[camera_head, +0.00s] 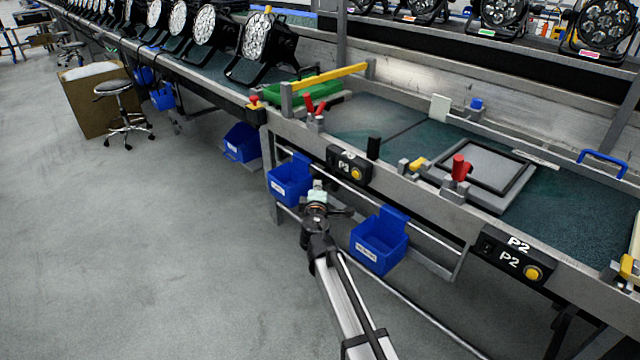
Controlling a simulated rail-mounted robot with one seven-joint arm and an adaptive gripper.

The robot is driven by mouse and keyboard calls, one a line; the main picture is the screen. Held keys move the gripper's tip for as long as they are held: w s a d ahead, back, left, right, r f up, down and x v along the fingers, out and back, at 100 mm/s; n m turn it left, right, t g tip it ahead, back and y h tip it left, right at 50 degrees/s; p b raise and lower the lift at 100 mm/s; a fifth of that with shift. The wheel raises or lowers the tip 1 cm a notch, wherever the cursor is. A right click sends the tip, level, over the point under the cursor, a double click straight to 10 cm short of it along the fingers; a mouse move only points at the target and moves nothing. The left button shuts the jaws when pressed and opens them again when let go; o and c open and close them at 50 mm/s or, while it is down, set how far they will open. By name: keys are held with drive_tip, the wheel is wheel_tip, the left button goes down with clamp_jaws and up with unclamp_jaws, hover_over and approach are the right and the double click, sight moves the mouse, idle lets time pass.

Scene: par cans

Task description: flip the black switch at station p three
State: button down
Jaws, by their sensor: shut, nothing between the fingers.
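The station P3 box (349,165) is a small black box on the front rail of the workbench. It has a white P3 label and a yellow button (356,174) at its right. Its black switch is at the left end, too small and dark to tell its position. My gripper (318,186) is shut and empty, in front of the bench, below and left of the P3 box and apart from it. The gripper is small in view and seen partly from behind.
Blue bins hang below the rail, one left of my gripper (289,184) and one right (378,245). A similar P2 box (512,258) is farther right. Red-handled clamps (460,170) stand on the bench (580,200). The floor (150,240) at left is clear.

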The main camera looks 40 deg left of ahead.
sight(328, 164)
drive_tip(key=w+a+f, duration=0.1)
drive_tip(key=w+a, duration=0.4)
drive_tip(key=w, duration=0.5)
drive_tip(key=shift+w+a+f, duration=0.2)
drive_tip(key=shift+w+f, duration=0.05)
drive_tip(key=shift+w, duration=0.1)
drive_tip(key=shift+f+b, duration=0.15)
drive_tip(key=shift+b, duration=0.15)
drive_tip(key=shift+w+b, duration=0.25)
drive_tip(key=shift+b, duration=1)
drive_tip(key=shift+s, duration=0.15)
